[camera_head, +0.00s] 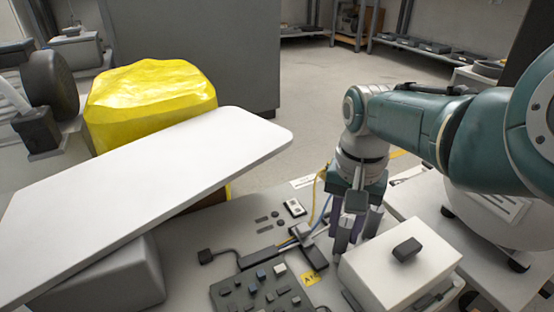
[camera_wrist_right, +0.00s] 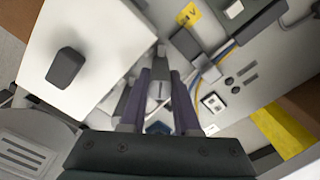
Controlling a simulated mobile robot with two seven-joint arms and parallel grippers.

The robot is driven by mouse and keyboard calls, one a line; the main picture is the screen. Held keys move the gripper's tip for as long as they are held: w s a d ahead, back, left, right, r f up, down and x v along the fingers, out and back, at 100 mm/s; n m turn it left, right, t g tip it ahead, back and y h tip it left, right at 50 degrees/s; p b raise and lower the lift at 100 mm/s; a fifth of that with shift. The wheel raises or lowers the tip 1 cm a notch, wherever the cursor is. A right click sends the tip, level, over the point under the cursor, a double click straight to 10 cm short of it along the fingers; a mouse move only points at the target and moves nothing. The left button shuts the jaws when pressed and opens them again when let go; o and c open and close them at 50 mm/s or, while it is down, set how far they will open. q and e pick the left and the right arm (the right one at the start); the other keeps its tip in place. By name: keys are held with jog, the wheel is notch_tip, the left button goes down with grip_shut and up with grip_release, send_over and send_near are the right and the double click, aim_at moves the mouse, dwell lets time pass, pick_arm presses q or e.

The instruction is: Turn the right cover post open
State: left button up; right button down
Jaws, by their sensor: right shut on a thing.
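My right gripper (camera_head: 350,238) points down beside the white box-shaped cover (camera_head: 395,265) with a dark knob (camera_head: 407,249) on top. In the right wrist view its two purple-sided fingers (camera_wrist_right: 159,88) stand close together. The white cover also shows in the right wrist view (camera_wrist_right: 100,35), next to the fingers. My left gripper is not in view.
A dark circuit board (camera_head: 262,292) with cables and a yellow label (camera_head: 309,279) lies left of the gripper. A large tilted white panel (camera_head: 140,195) covers the left side, with a yellow wrapped object (camera_head: 150,100) behind it.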

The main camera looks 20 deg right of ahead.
jog(key=shift+m, duration=0.5)
jog(key=c, duration=0.6)
grip_release()
jog(key=shift+c, duration=0.2)
notch_tip(320, 180, up, 9)
jog(key=p, duration=0.8)
jog(key=shift+r+p, duration=0.15)
jog(key=shift+p, duration=0.15)
jog(key=shift+r, duration=0.35)
